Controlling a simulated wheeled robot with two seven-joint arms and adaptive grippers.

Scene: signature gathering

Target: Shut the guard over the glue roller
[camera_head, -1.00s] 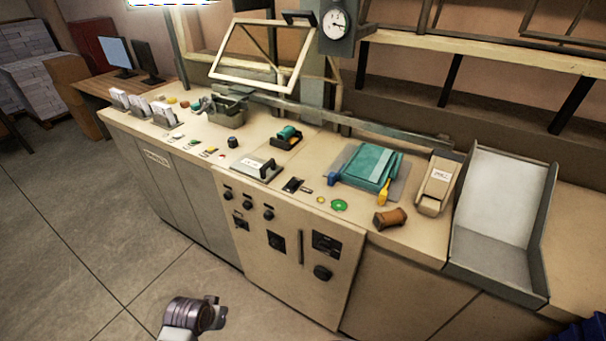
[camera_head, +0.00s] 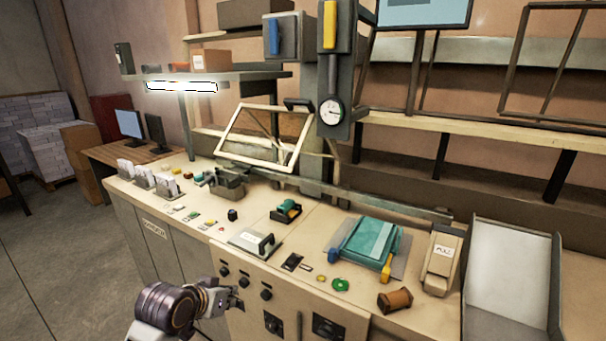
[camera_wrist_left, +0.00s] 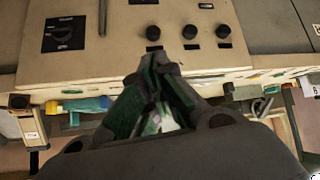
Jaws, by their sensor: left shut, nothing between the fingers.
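The guard looks to be the cream-framed panel (camera_head: 238,111) with a black handle (camera_head: 298,104) at its upper right corner. It stands raised and tilted back behind the machine's counter. A teal roller (camera_head: 287,209) in a dark holder sits on the counter in front of it; I cannot tell whether this is the glue roller. My left gripper (camera_head: 236,301) is low in front of the cabinet face, well short of the guard and touching nothing visible. Its fingers (camera_wrist_left: 158,92) are shut and empty in the left wrist view. My right gripper is out of view.
The cabinet front carries black knobs (camera_head: 266,294). A gauge (camera_head: 331,111) hangs beside the guard. Floor at left is clear.

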